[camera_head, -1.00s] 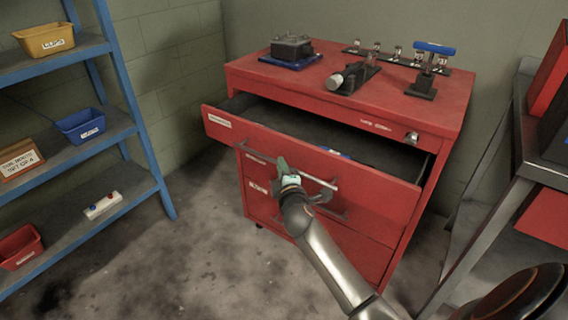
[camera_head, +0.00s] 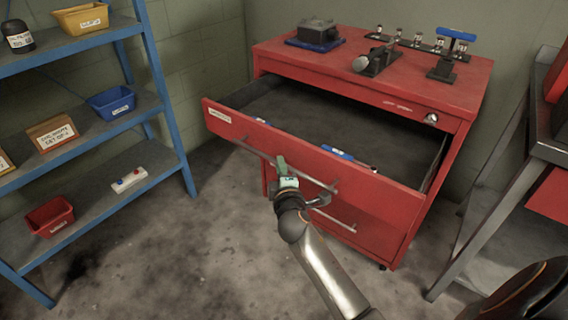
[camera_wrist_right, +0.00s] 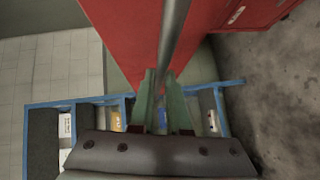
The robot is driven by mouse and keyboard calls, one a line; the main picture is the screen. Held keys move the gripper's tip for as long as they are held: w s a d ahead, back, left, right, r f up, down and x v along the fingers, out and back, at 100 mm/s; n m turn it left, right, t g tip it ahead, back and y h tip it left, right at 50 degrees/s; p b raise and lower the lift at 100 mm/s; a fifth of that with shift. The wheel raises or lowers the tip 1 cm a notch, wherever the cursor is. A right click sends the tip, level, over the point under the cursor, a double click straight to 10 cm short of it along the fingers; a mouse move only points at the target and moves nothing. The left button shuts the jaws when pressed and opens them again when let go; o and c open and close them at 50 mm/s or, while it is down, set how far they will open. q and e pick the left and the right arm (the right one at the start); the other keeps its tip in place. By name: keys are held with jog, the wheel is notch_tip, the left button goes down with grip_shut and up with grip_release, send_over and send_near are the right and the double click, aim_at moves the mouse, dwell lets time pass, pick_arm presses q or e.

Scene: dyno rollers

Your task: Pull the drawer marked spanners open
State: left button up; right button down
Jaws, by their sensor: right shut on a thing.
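The red cabinet's top drawer (camera_head: 375,192) stands well out from the cabinet (camera_head: 450,95), its grey inside showing. A small white label is on the left of its front, too small to read. A long bar handle (camera_head: 318,181) runs across the front. My right gripper (camera_head: 284,172) is shut on this bar near its middle. In the right wrist view the bar (camera_wrist_right: 173,45) passes between the green fingers (camera_wrist_right: 163,105). Blue-handled tools (camera_head: 340,153) lie in the drawer, partly hidden by its front. My left gripper is not in view.
A lower drawer has its own bar handle (camera_head: 335,219), close below my gripper. A blue shelf (camera_head: 165,110) with bins stands at left, a metal bench (camera_head: 540,150) at right. Fixtures stand on the cabinet top. The floor (camera_head: 200,260) in front is clear.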

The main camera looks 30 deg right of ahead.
jog(key=shift+s+a, duration=0.1)
jog(key=shift+a, duration=0.05)
jog(key=c, duration=0.9)
grip_release()
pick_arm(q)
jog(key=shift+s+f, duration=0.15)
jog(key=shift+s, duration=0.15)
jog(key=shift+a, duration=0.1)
